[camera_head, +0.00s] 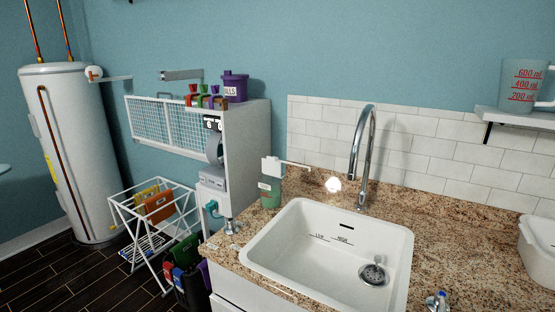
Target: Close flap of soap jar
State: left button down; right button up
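A green jar (270,190) with a pale label stands on the granite counter, behind the left corner of the sink. It appears to be the soap jar. A white piece (272,167) sits on its top, with a thin white bar reaching to the right. I cannot tell clearly whether this piece is a raised flap. Neither of my grippers can be made out in the view, and nothing is seen touching the jar.
A white sink (310,255) with a tall chrome faucet (367,150) is right of the jar. A small bright white round thing (333,184) lies behind the sink. A purple jar (235,87) stands on the cabinet. A white rack (150,215) is at left. The right counter is mostly clear.

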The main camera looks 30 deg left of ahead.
aim_at(271, 166)
jog(key=k, duration=0.5)
jog(key=u, duration=0.3)
jog(key=i, duration=0.8)
jog(key=u, duration=0.65)
